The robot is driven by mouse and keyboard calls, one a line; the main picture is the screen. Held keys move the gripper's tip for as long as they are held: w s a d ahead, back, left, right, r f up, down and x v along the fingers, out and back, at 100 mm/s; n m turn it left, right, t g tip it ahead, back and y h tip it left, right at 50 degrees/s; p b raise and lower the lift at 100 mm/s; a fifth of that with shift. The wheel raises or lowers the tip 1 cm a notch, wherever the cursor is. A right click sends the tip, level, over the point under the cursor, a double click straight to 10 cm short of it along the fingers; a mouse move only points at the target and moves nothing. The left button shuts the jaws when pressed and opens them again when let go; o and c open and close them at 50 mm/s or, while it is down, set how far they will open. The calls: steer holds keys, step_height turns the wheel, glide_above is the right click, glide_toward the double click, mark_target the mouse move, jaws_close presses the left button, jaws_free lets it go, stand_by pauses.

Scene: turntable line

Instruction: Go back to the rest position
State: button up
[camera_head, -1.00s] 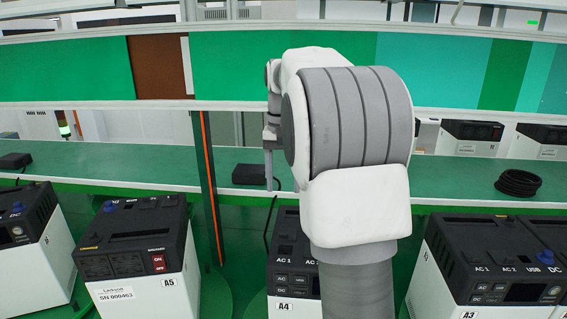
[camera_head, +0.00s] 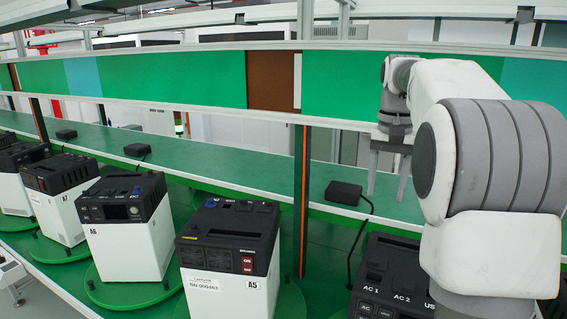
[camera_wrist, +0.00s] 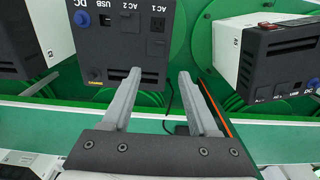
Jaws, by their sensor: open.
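My gripper (camera_head: 388,178) hangs at the end of my raised arm on the right of the head view, with its fingers pointing down. It is above the green shelf, near a black adapter (camera_head: 344,192). In the wrist view my gripper (camera_wrist: 152,98) has its two grey fingers spread, with nothing between them. Beyond the fingers is a black-topped power station (camera_wrist: 125,40) with AC, USB and DC labels; its lower part is out of frame. Nothing appears to touch the fingers.
Several power stations stand on green turntables, including A5 (camera_head: 231,254) and A6 (camera_head: 127,232). A dark post with an orange stripe (camera_head: 302,200) rises between A5 and the station at lower right. A long green panel (camera_head: 200,80) runs behind the shelf (camera_head: 230,176).

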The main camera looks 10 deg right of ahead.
steer(key=s+a+f+n+t+b, duration=0.1)
steer(key=s+a+f, duration=0.3)
steer(key=s, duration=0.4)
steer(key=s+a+f+n+t+b, duration=0.1)
steer(key=s+a+f+n+t, duration=0.1)
steer(key=s+a, duration=0.4)
steer(key=s+a+f+n+t+b, duration=0.2)
steer(key=s+a+f, duration=0.4)
steer(key=s, duration=0.3)
steer(key=shift+s+n+t, duration=0.3)
steer(key=shift+n, duration=0.6)
steer(key=shift+d+f, duration=0.1)
steer(key=shift+d, duration=0.05)
